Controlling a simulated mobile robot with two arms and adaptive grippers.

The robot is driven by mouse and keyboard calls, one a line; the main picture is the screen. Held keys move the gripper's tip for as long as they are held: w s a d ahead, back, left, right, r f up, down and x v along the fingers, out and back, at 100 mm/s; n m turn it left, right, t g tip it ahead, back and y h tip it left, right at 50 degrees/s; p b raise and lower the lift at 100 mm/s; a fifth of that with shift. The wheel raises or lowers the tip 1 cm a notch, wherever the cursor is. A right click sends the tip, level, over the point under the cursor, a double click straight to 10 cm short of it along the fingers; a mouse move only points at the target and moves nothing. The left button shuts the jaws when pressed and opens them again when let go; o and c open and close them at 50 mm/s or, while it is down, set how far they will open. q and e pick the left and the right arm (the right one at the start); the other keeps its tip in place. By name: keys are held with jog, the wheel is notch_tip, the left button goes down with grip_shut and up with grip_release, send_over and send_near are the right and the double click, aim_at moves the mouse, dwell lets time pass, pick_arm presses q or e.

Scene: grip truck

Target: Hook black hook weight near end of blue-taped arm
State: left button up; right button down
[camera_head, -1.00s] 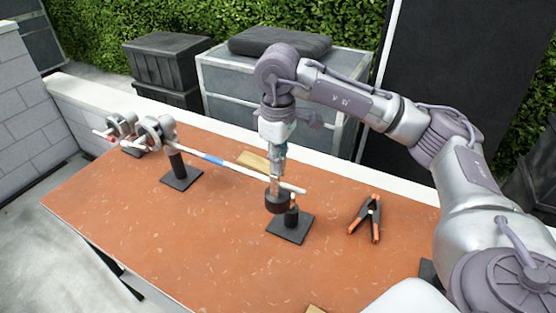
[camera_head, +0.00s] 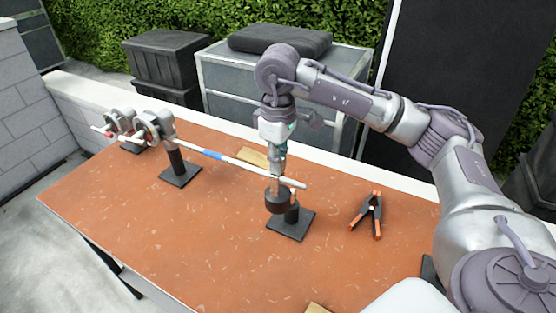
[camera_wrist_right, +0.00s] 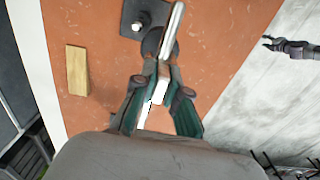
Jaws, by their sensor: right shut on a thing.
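The white rod with the blue tape band (camera_head: 212,155) runs from a clamp on the left to a free end at the right, in the head view. My right gripper (camera_head: 277,180) points down at the rod near that end and is shut on the black hook weight (camera_head: 277,202), which hangs below the fingers. In the right wrist view the fingers (camera_wrist_right: 160,90) close together, with the dark weight (camera_wrist_right: 151,42) partly hidden beside the rod end (camera_wrist_right: 175,25). Whether the hook bears on the rod is hidden. My left gripper (camera_wrist_right: 285,46) shows small in the wrist view, its fingers apart.
A black square base (camera_head: 290,226) with a short post stands under the rod end. A clamp stand (camera_head: 180,175) holds the rod at left. A spring clamp (camera_head: 368,214) lies at right, a wooden block (camera_head: 252,158) behind the rod.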

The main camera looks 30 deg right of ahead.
jog(key=c, duration=1.1)
grip_release()
jog(key=shift+c, duration=0.2)
notch_tip(320, 180, up, 12)
